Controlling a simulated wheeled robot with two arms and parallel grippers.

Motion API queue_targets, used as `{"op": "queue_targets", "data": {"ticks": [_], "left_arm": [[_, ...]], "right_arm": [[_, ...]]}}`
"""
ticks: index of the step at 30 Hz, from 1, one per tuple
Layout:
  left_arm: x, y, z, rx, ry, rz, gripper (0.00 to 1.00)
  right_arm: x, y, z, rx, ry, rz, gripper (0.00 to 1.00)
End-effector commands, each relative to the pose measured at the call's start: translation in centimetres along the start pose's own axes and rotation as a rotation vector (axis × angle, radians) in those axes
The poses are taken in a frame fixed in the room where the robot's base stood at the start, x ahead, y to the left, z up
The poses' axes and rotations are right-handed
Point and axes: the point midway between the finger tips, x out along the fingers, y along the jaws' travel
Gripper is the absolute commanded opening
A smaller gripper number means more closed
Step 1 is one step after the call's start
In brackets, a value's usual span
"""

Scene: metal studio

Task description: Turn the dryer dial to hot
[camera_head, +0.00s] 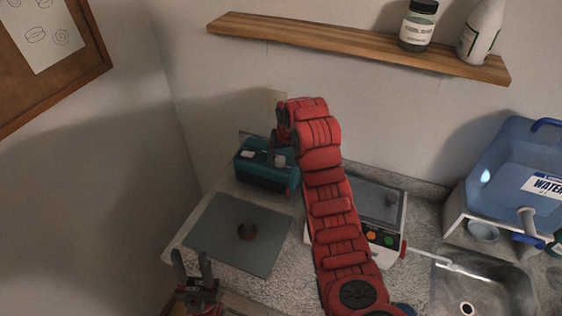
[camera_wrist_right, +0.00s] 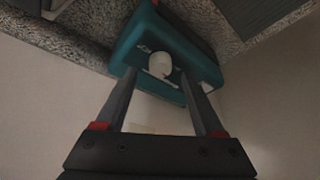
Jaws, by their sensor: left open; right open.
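The dryer (camera_head: 265,172) is a teal box with a dark top, standing on the counter against the back wall. In the right wrist view the dryer (camera_wrist_right: 193,62) shows a round white dial (camera_wrist_right: 160,64) on one face. My right gripper (camera_wrist_right: 158,78) is open, its two fingers reaching toward that face with the dial between their tips in the picture. I cannot tell whether they touch it. In the head view my right gripper (camera_head: 279,138) is above the dryer, mostly hidden by my red arm. My left gripper (camera_head: 191,266) is open and empty at the lower left, away from the dryer.
A scale-like device (camera_head: 385,238) is partly behind my right arm. A sink (camera_head: 480,290) and blue water container (camera_head: 510,165) are right. A wooden shelf (camera_head: 340,45) hangs above.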

Motion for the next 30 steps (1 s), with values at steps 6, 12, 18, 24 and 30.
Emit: {"op": "queue_targets", "data": {"ticks": [6,12,18,24,30], "left_arm": [[1.3,-0.1,-0.2,0.0,0.0,0.0,0.45],[1.4,-0.1,-0.2,0.0,0.0,0.0,0.45],[1.3,-0.1,-0.2,0.0,0.0,0.0,0.45],[1.3,-0.1,-0.2,0.0,0.0,0.0,0.45],[1.3,-0.1,-0.2,0.0,-0.001,0.0,0.45]], "right_arm": [[2.3,0.0,-0.1,0.0,-0.001,0.0,0.7],[3.1,0.0,-0.1,-0.001,0.002,0.0,0.7],[3.1,0.0,-0.1,-0.001,0.003,0.0,0.69],[3.1,0.0,-0.1,-0.001,0.003,0.0,0.33],[3.1,0.0,-0.1,0.0,0.003,0.0,0.0]]}}
